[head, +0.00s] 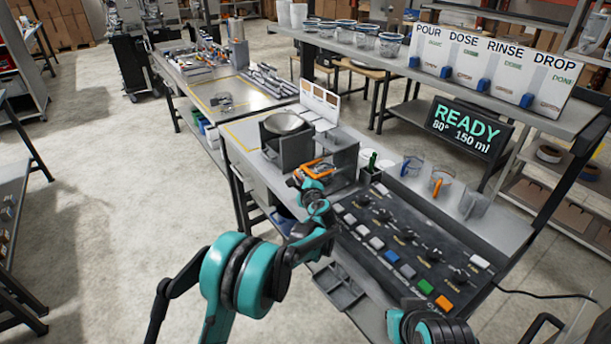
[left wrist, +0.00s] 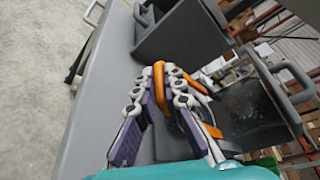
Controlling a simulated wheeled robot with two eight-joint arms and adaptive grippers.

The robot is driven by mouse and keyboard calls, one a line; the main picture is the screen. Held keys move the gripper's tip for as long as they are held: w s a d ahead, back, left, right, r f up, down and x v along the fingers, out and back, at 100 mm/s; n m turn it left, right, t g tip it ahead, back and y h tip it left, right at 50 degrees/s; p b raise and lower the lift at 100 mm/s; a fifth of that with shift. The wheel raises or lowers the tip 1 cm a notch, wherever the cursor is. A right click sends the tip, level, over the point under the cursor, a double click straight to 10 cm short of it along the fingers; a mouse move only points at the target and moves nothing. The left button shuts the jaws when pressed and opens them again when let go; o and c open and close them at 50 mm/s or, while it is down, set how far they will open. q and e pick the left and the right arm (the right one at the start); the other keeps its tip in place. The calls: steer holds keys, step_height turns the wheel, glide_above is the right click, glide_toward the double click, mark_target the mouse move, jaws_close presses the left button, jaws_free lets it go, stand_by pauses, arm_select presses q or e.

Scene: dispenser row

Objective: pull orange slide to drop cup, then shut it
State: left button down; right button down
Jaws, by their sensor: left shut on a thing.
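The orange slide (head: 322,163) shows as an orange loop at the front of a dark grey dispenser box (head: 343,158) in the head view. My left gripper (head: 309,181) is at it, and the fingers partly cover it. In the left wrist view the fingers of my left gripper (left wrist: 167,82) are closed on an orange bar of the slide (left wrist: 159,84). More orange shows beyond the right finger. I cannot tell how far the slide is out. My right gripper is not in view.
A black control panel (head: 395,240) with knobs and coloured buttons lies right of my left arm. A round pan (head: 284,123) sits behind the slide. Jugs with blue (head: 411,167) and orange (head: 437,185) handles stand further right. A shelf sign (head: 490,65) reads POUR, DOSE, RINSE, DROP.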

arm_select(q)
steer(key=c, duration=1.6)
jaws_free()
steer(key=v, duration=1.2)
